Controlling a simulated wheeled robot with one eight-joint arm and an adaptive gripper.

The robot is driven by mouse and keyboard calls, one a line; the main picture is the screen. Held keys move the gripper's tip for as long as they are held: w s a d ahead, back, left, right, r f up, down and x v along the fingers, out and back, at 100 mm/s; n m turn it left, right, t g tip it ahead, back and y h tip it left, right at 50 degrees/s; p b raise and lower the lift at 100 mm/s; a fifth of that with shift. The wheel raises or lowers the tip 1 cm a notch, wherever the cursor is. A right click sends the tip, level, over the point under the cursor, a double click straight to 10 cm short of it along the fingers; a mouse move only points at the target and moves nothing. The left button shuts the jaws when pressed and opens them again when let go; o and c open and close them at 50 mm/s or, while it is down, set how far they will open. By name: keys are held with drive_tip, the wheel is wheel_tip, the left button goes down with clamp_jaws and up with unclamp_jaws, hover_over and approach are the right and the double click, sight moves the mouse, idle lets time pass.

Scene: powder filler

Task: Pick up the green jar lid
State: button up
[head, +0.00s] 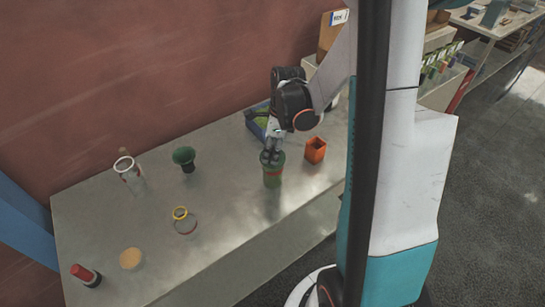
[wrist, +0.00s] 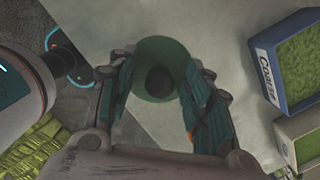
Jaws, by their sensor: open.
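The green jar lid (wrist: 160,54) shows from above in the wrist view as a round green disc with a dark round centre. In the wrist view my gripper (wrist: 160,75) is open, with one finger on each side of the lid. I cannot tell whether the fingers touch it.
An orange square cup (head: 315,150) stands close to the right of the jar. A blue bin (wrist: 286,60) labelled "Coarse" holds green granules. A dark green knobbed object (head: 184,158), coloured rings (head: 184,221) and a red-topped item (head: 86,275) stand on the table (head: 225,205) to the left.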

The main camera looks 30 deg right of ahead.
drive_tip(key=c, duration=1)
drive_tip(key=shift+r, duration=0.15)
